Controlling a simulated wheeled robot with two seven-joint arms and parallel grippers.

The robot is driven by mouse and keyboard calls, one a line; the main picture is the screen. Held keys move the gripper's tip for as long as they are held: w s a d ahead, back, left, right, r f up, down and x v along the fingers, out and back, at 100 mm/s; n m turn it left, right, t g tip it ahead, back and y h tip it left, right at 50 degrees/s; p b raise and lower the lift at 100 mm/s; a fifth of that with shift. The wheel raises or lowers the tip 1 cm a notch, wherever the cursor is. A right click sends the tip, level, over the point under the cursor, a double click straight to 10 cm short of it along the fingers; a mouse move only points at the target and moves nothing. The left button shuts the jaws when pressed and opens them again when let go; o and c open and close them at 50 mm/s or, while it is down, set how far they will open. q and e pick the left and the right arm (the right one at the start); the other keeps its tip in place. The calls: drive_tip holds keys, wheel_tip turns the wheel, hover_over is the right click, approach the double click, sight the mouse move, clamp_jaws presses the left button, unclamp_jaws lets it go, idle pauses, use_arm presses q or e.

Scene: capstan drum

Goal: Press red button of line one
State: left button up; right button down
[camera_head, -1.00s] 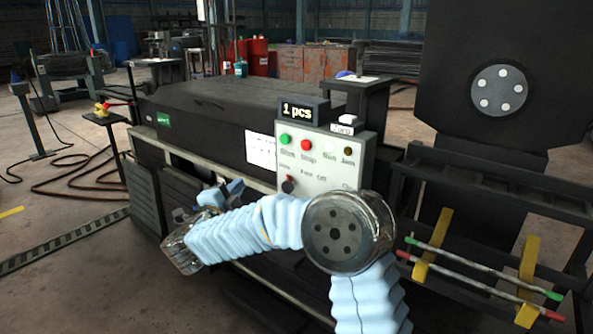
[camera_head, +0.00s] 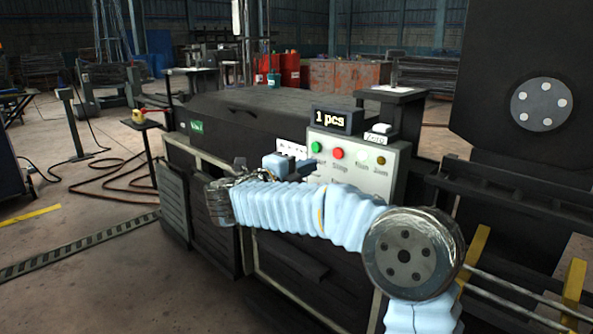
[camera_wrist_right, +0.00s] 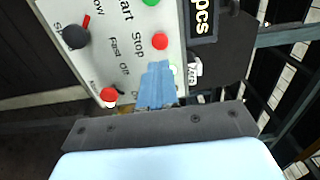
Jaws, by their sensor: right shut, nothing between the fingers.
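The grey control panel (camera_head: 360,165) carries a red button (camera_head: 338,153), labelled Stop, beside a green button (camera_head: 317,148). In the right wrist view the red button (camera_wrist_right: 160,41) lies just beyond the tips of my right gripper (camera_wrist_right: 158,66). Its blue fingers are shut and empty. In the head view my right gripper (camera_head: 308,166) is at the panel's left side, left of and slightly below the red button, and covers part of the lower panel. I see no contact with the button. My left gripper is not in view.
A display (camera_head: 335,120) reading "1 pcs" sits on top of the panel. In the right wrist view a second red knob (camera_wrist_right: 109,95) and a black knob (camera_wrist_right: 75,37) are on the panel. A dark machine body (camera_head: 265,115) stands behind. Open floor lies at left.

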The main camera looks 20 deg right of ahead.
sight(336, 154)
drive_tip(key=x, duration=0.8)
drive_tip(key=shift+w+d, duration=0.1)
drive_tip(key=shift+d, duration=0.05)
